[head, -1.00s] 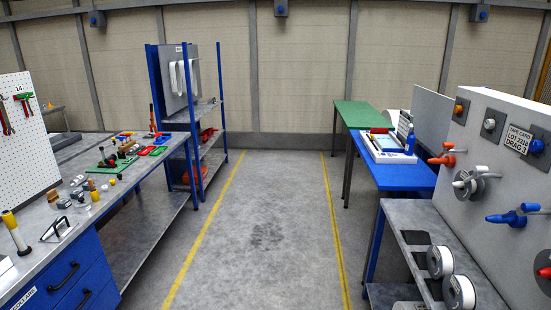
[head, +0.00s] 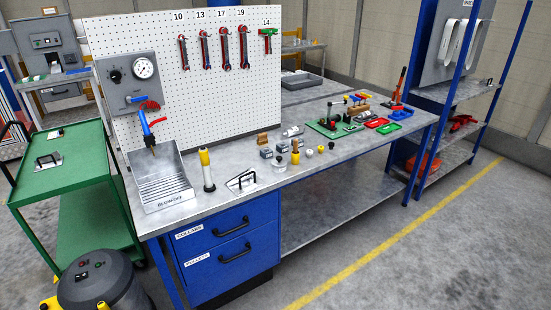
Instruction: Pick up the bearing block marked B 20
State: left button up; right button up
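Several small grey blocks, likely the bearing blocks, stand in a cluster on the workbench (head: 330,165). One grey block (head: 266,153) is at the left of the cluster, one (head: 279,161) is in front of it, and one (head: 283,147) is behind. Their markings are too small to read, so I cannot tell which one is B 20. Neither of my grippers is in view.
Near the cluster are a yellow-topped post (head: 206,170), a handled plate (head: 241,181) and small yellow and white parts. A blow-off tray (head: 165,190) is at the bench's left end. A green cart (head: 60,180) stands left. The floor (head: 430,250) at right is clear.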

aim_at(265, 155)
jog(key=i+l+u, duration=0.1)
jog(key=u, duration=0.25)
jog(key=i+l+u, duration=0.15)
jog(key=u, duration=0.2)
jog(key=i+l+u, duration=0.1)
jog(key=u, duration=0.2)
jog(key=l, duration=0.1)
